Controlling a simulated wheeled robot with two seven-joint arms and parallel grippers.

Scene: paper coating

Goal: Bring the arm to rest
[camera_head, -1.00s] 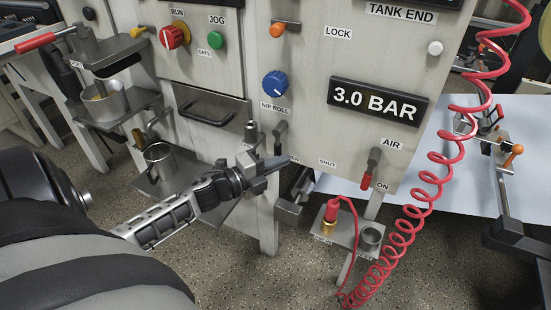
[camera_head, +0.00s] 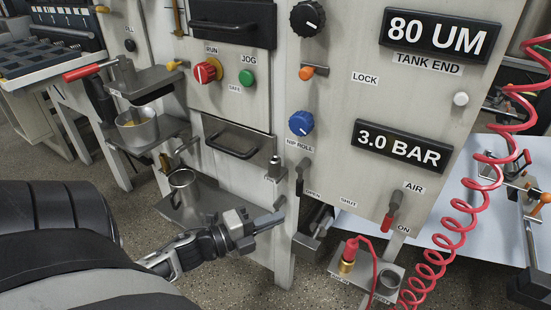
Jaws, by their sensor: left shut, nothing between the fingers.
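My left gripper (camera_head: 262,224) is low in the middle of the head view, its arm coming in from the lower left. Its fingers are shut with nothing between them and point right. It is in front of the machine's lower edge, left of and below the OPEN/SHUT lever (camera_head: 300,178). It looks apart from the panel, though the depth is hard to judge. My right gripper is not in view.
A metal cup (camera_head: 183,186) stands on a low shelf (camera_head: 215,209) close behind my left gripper. A pot (camera_head: 137,128) sits on a higher shelf. The red coiled hose (camera_head: 463,208) hangs at right. A bracket holds a red-topped fitting (camera_head: 349,254). Speckled floor is open below.

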